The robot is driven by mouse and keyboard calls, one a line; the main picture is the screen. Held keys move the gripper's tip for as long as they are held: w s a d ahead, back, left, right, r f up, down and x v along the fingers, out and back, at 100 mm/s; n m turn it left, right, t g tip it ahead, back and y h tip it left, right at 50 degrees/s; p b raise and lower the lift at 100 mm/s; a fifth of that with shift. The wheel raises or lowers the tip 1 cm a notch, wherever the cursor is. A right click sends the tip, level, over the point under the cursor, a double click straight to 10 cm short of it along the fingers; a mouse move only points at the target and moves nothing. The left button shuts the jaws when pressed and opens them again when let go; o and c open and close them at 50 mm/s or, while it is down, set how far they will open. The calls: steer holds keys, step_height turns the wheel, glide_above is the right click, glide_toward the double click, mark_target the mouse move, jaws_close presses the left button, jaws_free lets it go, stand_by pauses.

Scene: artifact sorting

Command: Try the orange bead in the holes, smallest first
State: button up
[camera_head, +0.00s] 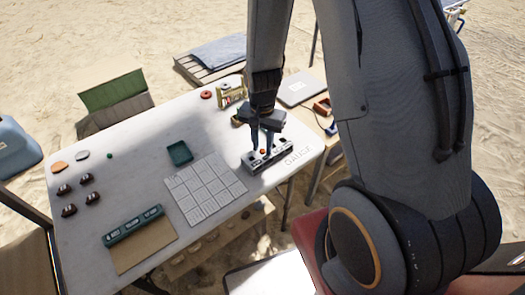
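The pale gauge block (280,154) with dark holes lies near the right edge of the white table, beside the printed word GAUGE. My gripper (262,150) points down over the middle of the block. A small orange bead (263,152) shows between its two fingertips, at the top of the block. The fingers stand a little apart. I cannot tell whether they touch the bead, or whether the bead is in a hole or above it.
A light gridded tray (205,190) lies left of the gauge, with a small green tray (179,153) behind it. A dark green block (134,225) with slots lies front left. A yellow box (231,93) stands behind my gripper.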

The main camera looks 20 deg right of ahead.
mark_target(262, 149)
steer(key=c, duration=0.5)
steer(key=shift+r, duration=0.1)
steer(key=shift+r+p, duration=2.35)
steer(key=shift+r, duration=0.6)
steer(key=b, duration=0.3)
steer(key=shift+w+f, duration=0.1)
steer(key=shift+f, duration=0.2)
steer(key=shift+b, duration=1.2)
